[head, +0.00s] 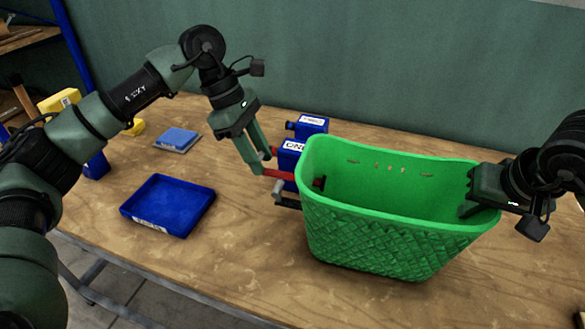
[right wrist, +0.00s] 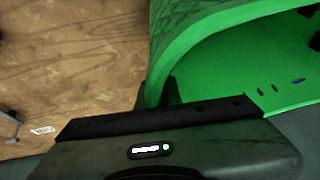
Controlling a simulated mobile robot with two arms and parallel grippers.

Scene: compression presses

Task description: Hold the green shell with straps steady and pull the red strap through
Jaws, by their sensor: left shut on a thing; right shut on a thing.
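The green shell (head: 385,235) is an open, basket-like tub with a textured wall, standing on the wooden table in the head view. A red strap (head: 279,174) sticks out from its left end. My left gripper (head: 262,163) is shut on the red strap, just left of the shell. My right gripper (head: 474,205) is shut on the shell's right rim. In the right wrist view the green shell (right wrist: 215,55) fills the upper right, its rim running down to my gripper; the fingertips are mostly hidden there. A dark fitting shows inside the shell's left end.
An empty blue tray (head: 168,205) lies left of the shell. Blue boxes (head: 312,124) stand behind the strap. A flat blue block (head: 178,138) and yellow items (head: 60,100) lie farther left. A grey metal piece (head: 284,198) sits below the strap. The table front is clear.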

